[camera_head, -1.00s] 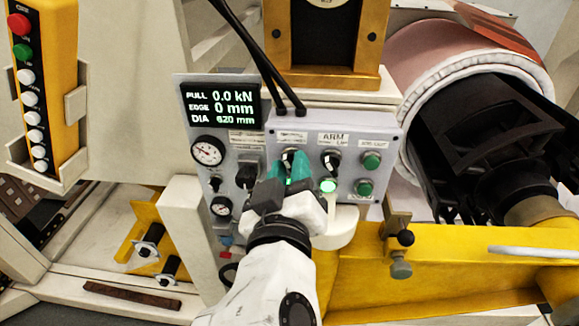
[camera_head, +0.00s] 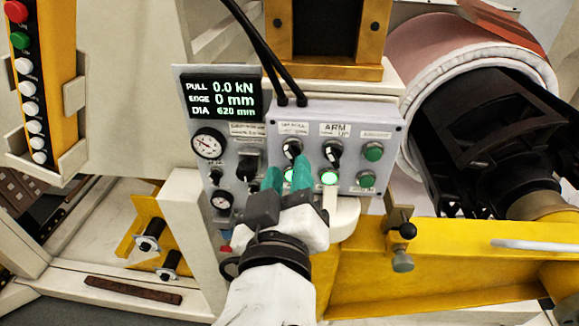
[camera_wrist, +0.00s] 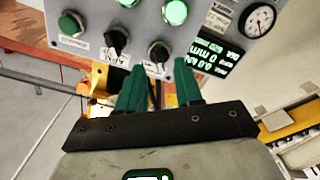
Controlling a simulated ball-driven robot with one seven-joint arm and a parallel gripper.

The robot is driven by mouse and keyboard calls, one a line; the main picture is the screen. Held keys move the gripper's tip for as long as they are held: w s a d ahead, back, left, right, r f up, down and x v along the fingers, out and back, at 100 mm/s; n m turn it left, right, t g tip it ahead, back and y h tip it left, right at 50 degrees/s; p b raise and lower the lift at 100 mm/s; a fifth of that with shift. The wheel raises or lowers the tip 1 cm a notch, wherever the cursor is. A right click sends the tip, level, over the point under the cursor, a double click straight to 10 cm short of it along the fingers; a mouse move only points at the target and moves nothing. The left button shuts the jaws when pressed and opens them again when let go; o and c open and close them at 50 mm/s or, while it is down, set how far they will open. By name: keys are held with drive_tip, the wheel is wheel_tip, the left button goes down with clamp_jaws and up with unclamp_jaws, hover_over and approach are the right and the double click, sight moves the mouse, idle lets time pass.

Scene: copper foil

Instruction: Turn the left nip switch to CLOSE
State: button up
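The grey control box (camera_head: 385,121) carries two black rotary switches side by side. The left switch (camera_head: 292,149) has a label above it too small to read surely; in the wrist view it is the right-hand knob (camera_wrist: 158,50). Its exact pointer direction is hard to tell. The right switch (camera_head: 332,154) sits under the ARM label. My gripper (camera_head: 287,173) has teal fingers, apart and empty, just below and in front of the left switch. The fingers also show in the wrist view (camera_wrist: 160,78). A lit green lamp (camera_head: 288,174) shows between them.
Another lit green lamp (camera_head: 329,177) and two green buttons (camera_head: 373,151) are on the box. Left of it are a display (camera_head: 221,97), gauges (camera_head: 208,143) and another black switch (camera_head: 247,169). A yellow beam (camera_head: 450,260) crosses the lower right. Black cables (camera_head: 268,65) hang above.

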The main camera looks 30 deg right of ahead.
drive_tip(key=b+v, duration=0.1)
drive_tip(key=v, duration=0.6)
drive_tip(key=shift+s, duration=0.2)
drive_tip(key=shift+a, duration=0.2)
